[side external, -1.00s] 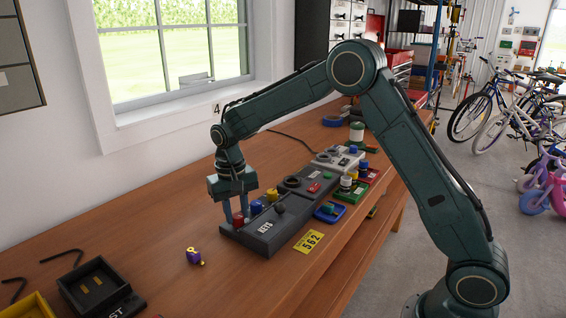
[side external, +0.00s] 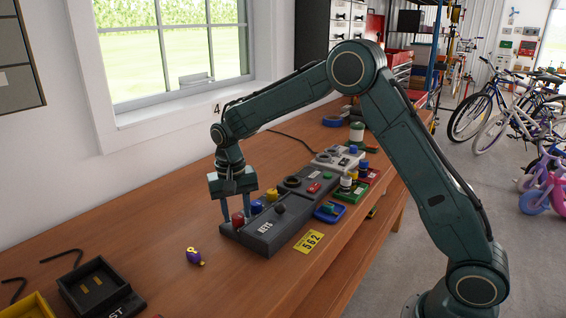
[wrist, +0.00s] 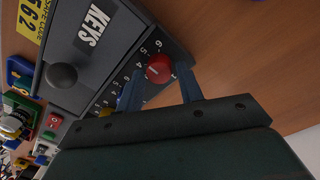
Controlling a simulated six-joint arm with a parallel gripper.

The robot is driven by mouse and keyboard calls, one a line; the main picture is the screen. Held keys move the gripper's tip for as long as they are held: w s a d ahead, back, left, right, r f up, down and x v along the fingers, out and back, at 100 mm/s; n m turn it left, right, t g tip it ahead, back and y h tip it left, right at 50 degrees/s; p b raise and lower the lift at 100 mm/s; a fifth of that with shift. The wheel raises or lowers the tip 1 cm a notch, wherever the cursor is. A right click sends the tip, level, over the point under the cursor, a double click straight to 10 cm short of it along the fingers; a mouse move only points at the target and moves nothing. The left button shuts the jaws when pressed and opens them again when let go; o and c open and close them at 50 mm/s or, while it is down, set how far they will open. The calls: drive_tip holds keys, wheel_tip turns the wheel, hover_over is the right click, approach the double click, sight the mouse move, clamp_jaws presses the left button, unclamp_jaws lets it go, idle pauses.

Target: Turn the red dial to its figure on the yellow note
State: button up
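The red dial (side external: 238,219) sits at the near left end of the dark grey box marked KEYS (side external: 262,238). In the wrist view the red dial (wrist: 159,69) has a pale mark on top and printed figures beside it; which figure it points to is unclear. My gripper (side external: 237,212) points down over it, one finger on each side. In the wrist view my gripper (wrist: 160,78) looks open, with small gaps between fingers and dial. The yellow note (side external: 309,242) lies beside the box and reads 562. The blue dial (side external: 257,207) and yellow dial (side external: 272,194) follow along the box.
A purple and yellow tape dispenser (side external: 194,256) lies left of the box. A black tray (side external: 92,287) is at the front left. The bench between tray and box is mostly clear.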

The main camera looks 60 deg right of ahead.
sight(237, 217)
wheel_tip(237, 217, up, 14)
drive_tip(key=shift+a, duration=0.2)
idle(0.8)
drive_tip(key=shift+w+f, duration=0.1)
drive_tip(key=s+d+r+n+t, duration=0.15)
drive_tip(key=s+r, duration=0.25)
drive_tip(key=s, duration=0.5)
drive_tip(key=s+r+n+t, duration=0.2)
drive_tip(key=s+r, duration=0.1)
drive_tip(key=s, duration=0.6)
drive_tip(key=s+f+n+t, duration=0.1)
drive_tip(key=s+f, duration=0.1)
drive_tip(key=s, duration=0.5)
drive_tip(key=s+f+n+t, duration=0.1)
drive_tip(key=s+f+n, duration=0.1)
drive_tip(key=s, duration=0.5)
drive_tip(key=shift+s+d+f, duration=0.2)
drive_tip(key=shift+s+f, duration=0.15)
drive_tip(key=shift+f, duration=0.15)
